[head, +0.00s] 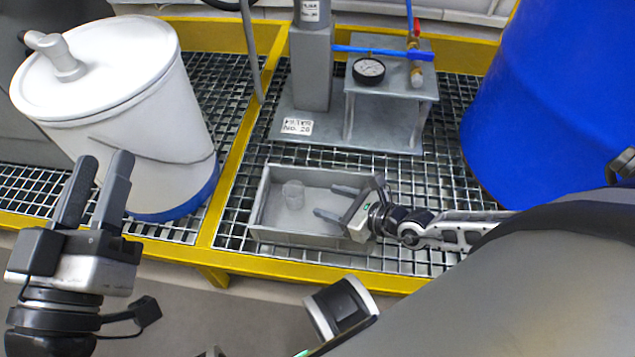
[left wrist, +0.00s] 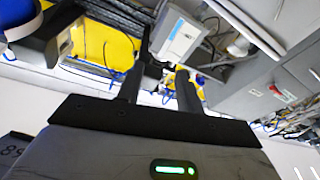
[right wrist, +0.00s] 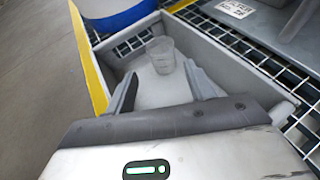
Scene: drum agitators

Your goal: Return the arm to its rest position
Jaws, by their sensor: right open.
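My right gripper (head: 328,201) is open and empty. Its fingers point left over the right half of a grey tray (head: 288,239) on the grating. A small clear beaker (head: 293,194) stands upright in the tray, a little beyond the fingertips and apart from them. In the right wrist view the beaker (right wrist: 161,55) shows ahead between the open fingers (right wrist: 160,80). My left gripper (head: 105,160) is raised at the left of the head view, its fingers pointing up, apart and with nothing between them. The left wrist view also shows its fingers (left wrist: 157,85) apart.
A white lidded drum (head: 140,120) stands behind my left gripper. Behind the tray is a grey stand (head: 310,70) with a gauge (head: 368,70) and valve. A blue drum (head: 550,90) stands at the right. A yellow rail (head: 270,262) edges the grating in front.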

